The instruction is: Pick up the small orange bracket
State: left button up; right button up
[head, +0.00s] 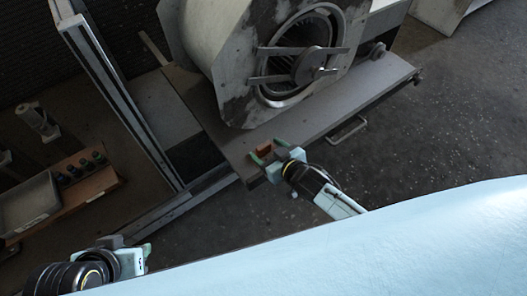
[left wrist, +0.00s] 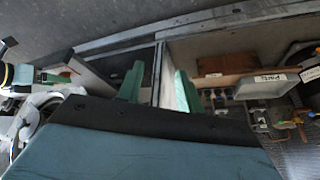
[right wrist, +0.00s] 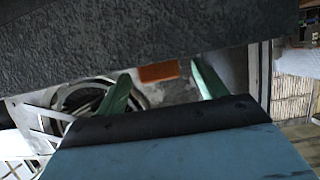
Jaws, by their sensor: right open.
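The small orange bracket (head: 263,149) lies at the near edge of the grey platform in front of the blower housing (head: 232,62). My right gripper (head: 268,151) is open, with its green fingers close to either side of the bracket. In the right wrist view the bracket (right wrist: 158,72) shows beyond and between the spread fingertips (right wrist: 160,71); whether they touch it I cannot tell. My left gripper (head: 143,250) is low at the left of the head view, far from the bracket. In the left wrist view its fingers (left wrist: 158,69) stand apart with nothing between them.
The grey platform (head: 325,122) carries the blower housing and has a metal handle (head: 348,130) at its front. A metal post (head: 122,88) rises to the left. A grey bin (head: 28,205) and a wooden rack (head: 92,188) with several dark-topped items stand at far left.

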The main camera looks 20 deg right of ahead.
aim_at(265, 149)
jog(key=shift+f+b+x, duration=0.2)
jog(key=shift+b+x, duration=0.55)
jog(key=shift+x, duration=0.4)
jog(key=shift+b+x, duration=0.5)
jog(key=shift+x, duration=0.45)
pick_arm(q)
jog(key=w+d+r+t+h, duration=0.2)
jog(key=w+d+r+t, duration=0.2)
jog(key=w, duration=0.5)
notch_tip(265, 149, up, 3)
jog(key=t, duration=0.3)
jog(key=shift+w+m, duration=0.15)
jog(key=shift+m, duration=0.15)
jog(key=shift+d+f, duration=0.1)
jog(key=shift+f, duration=0.05)
pick_arm(e)
jog(key=shift+w, duration=0.1)
jog(key=c, duration=1.1)
jog(key=shift+r, duration=0.15)
